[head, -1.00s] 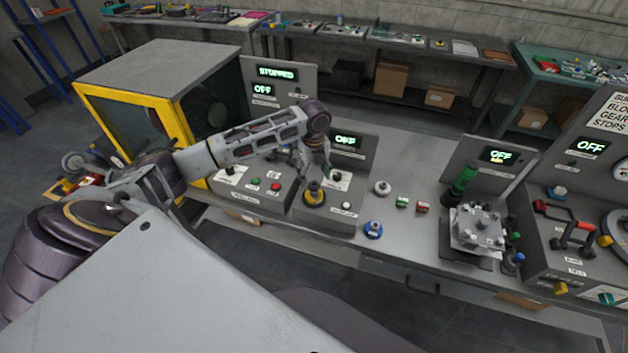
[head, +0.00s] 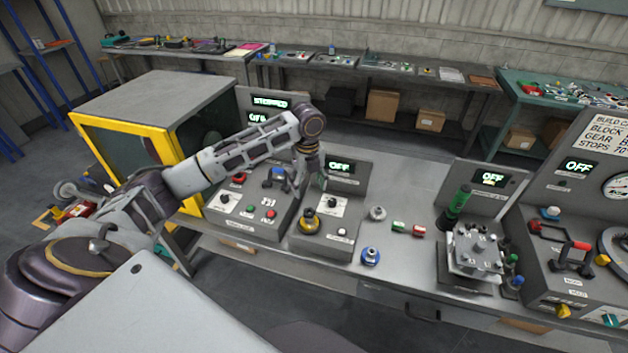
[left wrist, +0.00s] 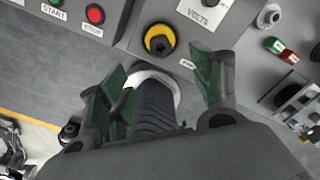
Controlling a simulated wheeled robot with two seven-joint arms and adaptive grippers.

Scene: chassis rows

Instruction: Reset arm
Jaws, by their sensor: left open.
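My left gripper (head: 306,188) is open and empty, above the panel with the yellow-ringed black knob (head: 309,222). In the left wrist view, its green-padded fingers (left wrist: 160,80) are spread wide. The knob (left wrist: 159,41) shows there beyond the fingertips, apart from them. A dark ribbed part with a white ring shows between the fingers; I cannot tell whether it is part of my own body. My right gripper is not in view.
A button panel (head: 240,228) is left of the knob panel, beside a yellow-framed cabinet (head: 130,135). A blue knob (head: 371,257) and a clamped metal block (head: 474,252) stand to the right. Small displays (head: 343,167) rise behind. Bench surface near the blue knob is partly bare.

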